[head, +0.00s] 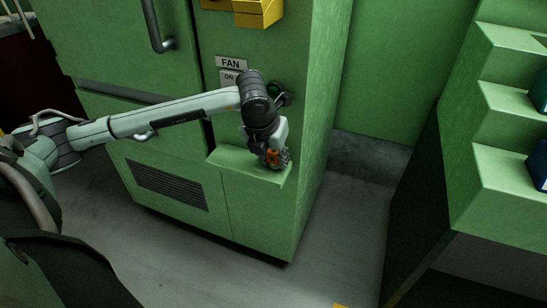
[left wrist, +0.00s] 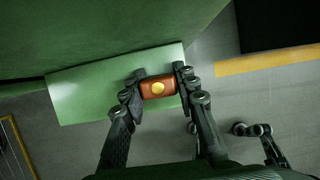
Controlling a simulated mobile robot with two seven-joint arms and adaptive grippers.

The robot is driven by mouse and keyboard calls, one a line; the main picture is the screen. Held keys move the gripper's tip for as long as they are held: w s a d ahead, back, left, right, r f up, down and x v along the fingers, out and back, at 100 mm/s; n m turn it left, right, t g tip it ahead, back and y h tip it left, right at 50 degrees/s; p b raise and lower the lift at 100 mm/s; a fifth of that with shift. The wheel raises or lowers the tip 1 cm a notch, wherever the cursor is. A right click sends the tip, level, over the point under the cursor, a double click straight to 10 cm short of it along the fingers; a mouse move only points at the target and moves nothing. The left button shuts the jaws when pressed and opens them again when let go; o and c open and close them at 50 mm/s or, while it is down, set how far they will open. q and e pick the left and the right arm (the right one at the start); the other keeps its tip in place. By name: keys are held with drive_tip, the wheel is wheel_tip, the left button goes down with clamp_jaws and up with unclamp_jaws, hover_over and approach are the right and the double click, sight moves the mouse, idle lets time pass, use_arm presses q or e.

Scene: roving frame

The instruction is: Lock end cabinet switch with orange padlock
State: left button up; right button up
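The orange padlock (left wrist: 158,87) shows between the fingers of my left gripper (left wrist: 157,85) in the left wrist view, with a round yellow spot on its face. The fingers press its two ends. In the head view the orange padlock (head: 272,157) is partly hidden by my left gripper (head: 274,160), at the ledge (head: 230,158) of the green end cabinet (head: 265,215). I cannot tell whether it touches the ledge. A dark switch (head: 275,91) on the cabinet front is mostly hidden behind my wrist. A dark finger-like part, possibly my right gripper, shows low right in the wrist view.
A FAN label (head: 231,62) and an ON label (head: 229,77) sit beside the switch. Yellow boxes (head: 258,12) are above. A door handle (head: 158,30) sticks out at left. Green steps (head: 505,100) stand at right, with open floor (head: 345,215) between.

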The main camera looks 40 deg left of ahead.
use_arm(q)
clamp_jaws()
drive_tip(key=o, duration=0.8)
unclamp_jaws()
drive_tip(key=shift+o, duration=0.2)
drive_tip(key=shift+r, duration=0.25)
drive_tip(key=c, duration=1.2)
drive_tip(key=shift+o, duration=0.2)
drive_tip(key=shift+r+p, duration=1.15)
drive_tip(key=shift+r, duration=1.4)
